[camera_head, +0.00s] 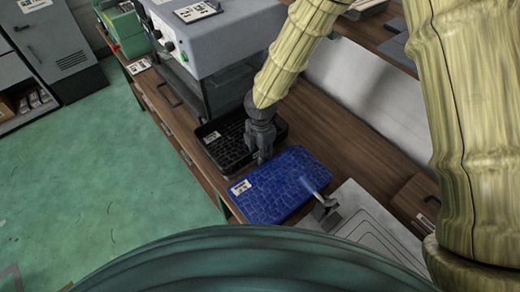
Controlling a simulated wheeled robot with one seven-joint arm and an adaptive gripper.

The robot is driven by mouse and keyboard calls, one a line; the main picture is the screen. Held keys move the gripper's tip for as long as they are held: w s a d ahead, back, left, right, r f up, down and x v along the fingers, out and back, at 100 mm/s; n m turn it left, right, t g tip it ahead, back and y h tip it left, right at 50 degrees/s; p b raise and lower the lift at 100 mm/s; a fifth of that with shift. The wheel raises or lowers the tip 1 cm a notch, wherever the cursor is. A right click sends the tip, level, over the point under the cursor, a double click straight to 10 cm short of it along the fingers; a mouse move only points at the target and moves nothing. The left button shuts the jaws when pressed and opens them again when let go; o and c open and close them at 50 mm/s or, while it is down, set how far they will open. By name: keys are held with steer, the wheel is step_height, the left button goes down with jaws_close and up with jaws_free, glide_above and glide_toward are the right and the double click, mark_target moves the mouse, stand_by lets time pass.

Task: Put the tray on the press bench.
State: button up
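A blue tray (262,207) with a patterned surface and a white label lies on a wooden bench (345,140). A black tray (207,133), also with a label, sits just behind it, in front of a grey machine. My gripper (262,158) points down at the right side of the black tray, close to the blue tray's back edge. It hides part of the black tray. I cannot tell whether the fingers are open or shut, or whether they touch either tray.
The grey machine (232,45) with knobs stands behind the black tray. A small metal bracket or handle (325,208) and a pale grooved panel (372,232) are at the blue tray's right. A wooden block (415,198) lies farther right. Green floor (100,180) is clear at left.

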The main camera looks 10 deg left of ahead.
steer(key=shift+f, duration=0.3)
steer(key=shift+r, duration=0.1)
steer(key=shift+r, duration=0.25)
steer(key=shift+w+r, duration=0.1)
steer(key=shift+r, duration=0.2)
step_height(320, 180, up, 11)
stand_by(0.3)
stand_by(0.4)
